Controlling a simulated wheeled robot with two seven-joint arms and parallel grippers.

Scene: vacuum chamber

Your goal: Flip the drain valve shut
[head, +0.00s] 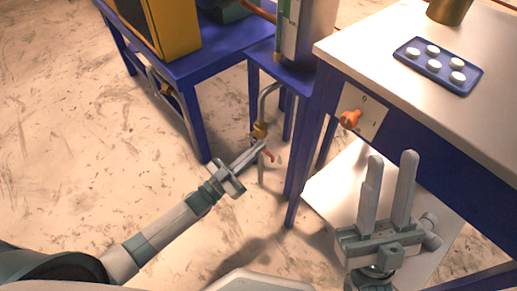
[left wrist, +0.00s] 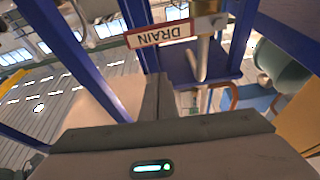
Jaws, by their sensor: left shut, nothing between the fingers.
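The drain valve (head: 260,130) is a small brass body on a grey bent pipe beside a blue table leg in the head view. A red piece, perhaps its lever (head: 270,155), shows just below it, partly behind my fingers. My right gripper (head: 391,157) is open and empty, fingers up, away from the valve.
A white-topped table (head: 400,45) at right carries a blue tray (head: 437,80) with several white discs. An orange knob (head: 350,119) sits on its side. Another brass valve (head: 165,88) is on a pipe at left. Blue table legs stand close around the drain valve.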

